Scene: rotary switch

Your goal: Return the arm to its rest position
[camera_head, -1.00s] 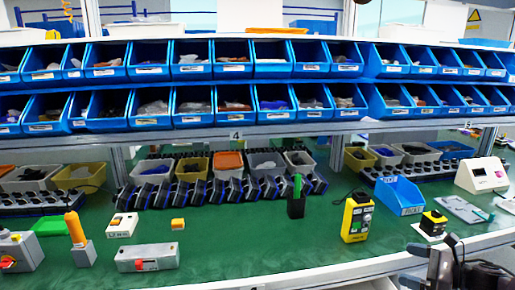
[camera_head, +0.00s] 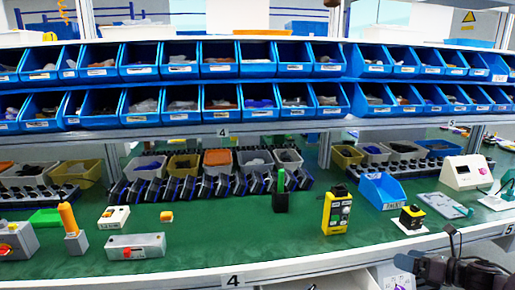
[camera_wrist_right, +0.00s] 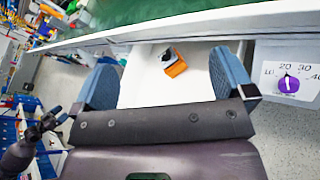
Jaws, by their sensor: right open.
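My right gripper (camera_head: 452,258) is at the bottom right of the head view, in front of the workbench's front edge and clear of the objects on it. In the right wrist view its two blue-padded fingers (camera_wrist_right: 165,78) are spread apart with nothing held between them. A grey box with a red rotary knob (camera_head: 14,241) stands at the far left of the green bench. A grey box with a red switch (camera_head: 135,247) lies to its right.
The green workbench (camera_head: 265,235) has clear room at its front middle. A yellow control box (camera_head: 336,210) and a blue bin (camera_head: 383,191) stand on the right. Rows of blue bins (camera_head: 215,100) line the shelf above. The wrist view shows a purple dial (camera_wrist_right: 288,84) on a white panel.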

